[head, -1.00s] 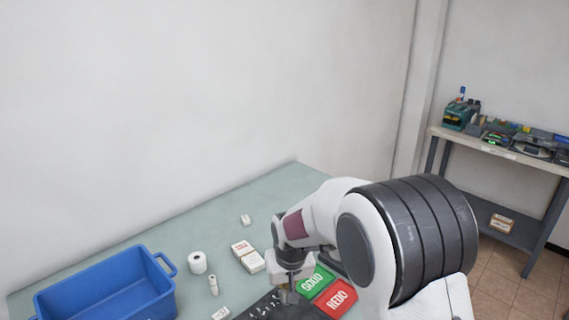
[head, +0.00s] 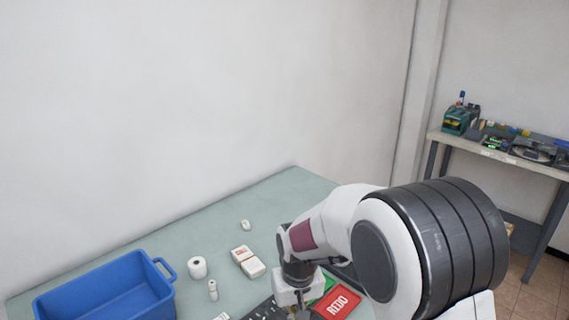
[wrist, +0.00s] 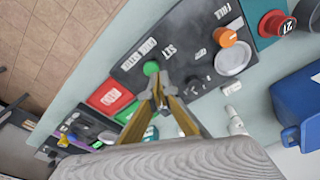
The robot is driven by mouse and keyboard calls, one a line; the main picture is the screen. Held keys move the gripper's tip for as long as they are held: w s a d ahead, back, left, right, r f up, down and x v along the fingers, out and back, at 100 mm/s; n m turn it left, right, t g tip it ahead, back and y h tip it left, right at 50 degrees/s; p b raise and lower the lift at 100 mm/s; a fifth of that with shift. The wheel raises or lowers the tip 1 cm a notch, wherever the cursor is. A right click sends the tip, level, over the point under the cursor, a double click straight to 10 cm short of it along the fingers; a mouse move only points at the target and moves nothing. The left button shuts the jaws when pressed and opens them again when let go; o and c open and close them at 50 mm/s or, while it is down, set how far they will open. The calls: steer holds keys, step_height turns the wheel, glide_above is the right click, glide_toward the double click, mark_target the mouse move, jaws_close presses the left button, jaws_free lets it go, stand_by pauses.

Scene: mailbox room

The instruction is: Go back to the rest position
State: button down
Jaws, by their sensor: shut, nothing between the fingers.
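My gripper (head: 303,313) is low over the table at the bottom of the head view, partly cut off by the frame edge. In the wrist view my gripper (wrist: 159,85) has its fingertips together with nothing between them. Below it lies a dark panel (wrist: 185,30) with white lettering, a green button (wrist: 151,68) close to the fingertips, an orange button (wrist: 225,37) and a pale round dish (wrist: 232,62). I cannot tell whether the fingertips touch the panel.
A red REDO plate (head: 337,303) lies beside the gripper, with a green plate (wrist: 128,112) partly hidden. A blue bin (head: 105,292), a white roll (head: 197,267), a small bottle (head: 213,290) and small boxes (head: 247,261) stand on the table (head: 290,190). A shelf (head: 500,155) is at right.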

steer(key=s+d+r+m+t, duration=0.1)
steer(key=s+d+r, duration=0.4)
steer(key=s, duration=0.3)
steer(key=s+d+r+m+t, duration=0.1)
steer(key=s+d+r+t, duration=0.1)
steer(key=s+d+r, duration=0.3)
steer(key=s+d+r+m+t, duration=0.1)
steer(key=s+d+r, duration=0.3)
steer(key=s+r, duration=0.5)
steer(key=s, duration=0.3)
steer(key=shift+d+r, duration=0.15)
steer(key=shift+d, duration=0.25)
